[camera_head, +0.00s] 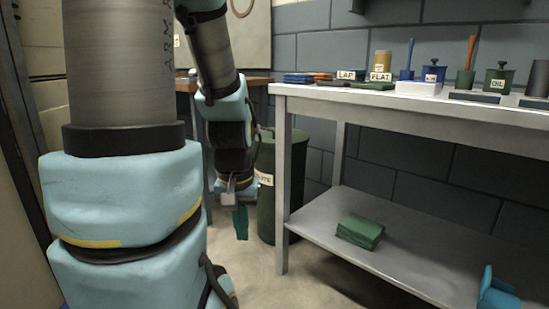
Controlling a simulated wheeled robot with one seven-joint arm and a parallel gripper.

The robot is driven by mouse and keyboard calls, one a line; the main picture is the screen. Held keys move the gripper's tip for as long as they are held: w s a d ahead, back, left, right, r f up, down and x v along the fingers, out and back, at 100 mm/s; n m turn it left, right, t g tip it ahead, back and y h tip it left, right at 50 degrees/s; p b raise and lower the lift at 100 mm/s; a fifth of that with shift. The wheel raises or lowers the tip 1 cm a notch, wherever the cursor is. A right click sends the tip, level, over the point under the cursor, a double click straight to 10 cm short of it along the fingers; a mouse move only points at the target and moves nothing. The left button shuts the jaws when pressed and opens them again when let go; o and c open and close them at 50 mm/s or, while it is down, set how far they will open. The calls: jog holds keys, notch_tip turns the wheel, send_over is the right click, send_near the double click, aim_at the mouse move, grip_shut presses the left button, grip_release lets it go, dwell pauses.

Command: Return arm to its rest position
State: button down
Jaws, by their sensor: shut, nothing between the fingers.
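My arm fills the left of the head view, with large pale blue and grey links close to the camera. Its far part hangs down near the left end of the grey bench. My gripper (241,224) is at the lower end, pointing down, with dark teal fingers close together and nothing seen held. It hangs in front of the green bin and left of the bench's front leg, above the floor.
The grey bench (450,112) at the right carries labelled pots, brushes and blocks along its back. Its lower shelf (325,210) holds a folded green cloth (360,231) and a blue object (496,288). A green bin (284,180) stands behind my gripper. A wooden table (187,86) is farther back.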

notch_tip(320, 180, up, 32)
jog(key=p, duration=2.9)
jog(key=shift+w+f, duration=0.25)
jog(key=shift+w, duration=0.1)
